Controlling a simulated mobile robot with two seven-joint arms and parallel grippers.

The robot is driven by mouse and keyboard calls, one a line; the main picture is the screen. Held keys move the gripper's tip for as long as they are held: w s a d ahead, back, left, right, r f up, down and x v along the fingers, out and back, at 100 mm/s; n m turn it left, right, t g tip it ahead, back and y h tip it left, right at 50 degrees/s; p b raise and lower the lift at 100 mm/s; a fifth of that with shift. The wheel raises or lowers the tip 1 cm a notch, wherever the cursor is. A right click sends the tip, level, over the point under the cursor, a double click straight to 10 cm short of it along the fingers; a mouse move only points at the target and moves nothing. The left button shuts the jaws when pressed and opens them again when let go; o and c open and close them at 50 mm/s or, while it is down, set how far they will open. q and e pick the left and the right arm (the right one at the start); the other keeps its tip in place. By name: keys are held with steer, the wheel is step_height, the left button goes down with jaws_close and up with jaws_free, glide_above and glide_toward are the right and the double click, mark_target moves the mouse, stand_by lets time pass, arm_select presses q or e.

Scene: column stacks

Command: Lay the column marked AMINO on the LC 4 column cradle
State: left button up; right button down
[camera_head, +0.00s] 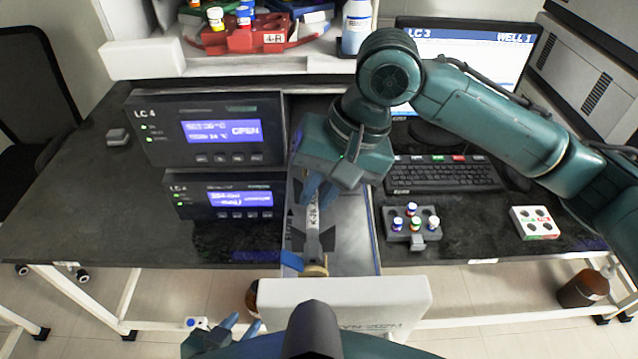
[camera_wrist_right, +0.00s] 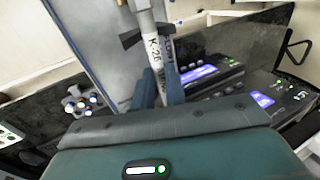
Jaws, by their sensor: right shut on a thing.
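My right gripper (camera_head: 319,190) reaches down over an open grey drawer (camera_head: 350,225) and is shut on a slim white column (camera_head: 313,216). The column's label reads K-26 in the right wrist view (camera_wrist_right: 152,52), where it stands between the two blue fingers (camera_wrist_right: 158,92). A dark winged piece crosses the column. I cannot read AMINO on it. The LC 4 unit (camera_head: 208,130) stands left of the drawer, its upper display reading OPEN; I cannot make out its cradle. My left gripper (camera_head: 240,326) is low at the front, its fingers apart and empty.
A white drawer front (camera_head: 345,303) juts out at the front. Right of the drawer are a grey vial rack (camera_head: 410,225), a keyboard (camera_head: 446,174), a monitor (camera_head: 480,70) and a white block (camera_head: 534,222). A shelf (camera_head: 220,62) with a red rack hangs above.

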steer(key=shift+f, duration=0.35)
steer(key=shift+f, duration=0.55)
stand_by(0.5)
steer(key=c, duration=1.3)
jaws_free()
steer(key=shift+c, duration=0.2)
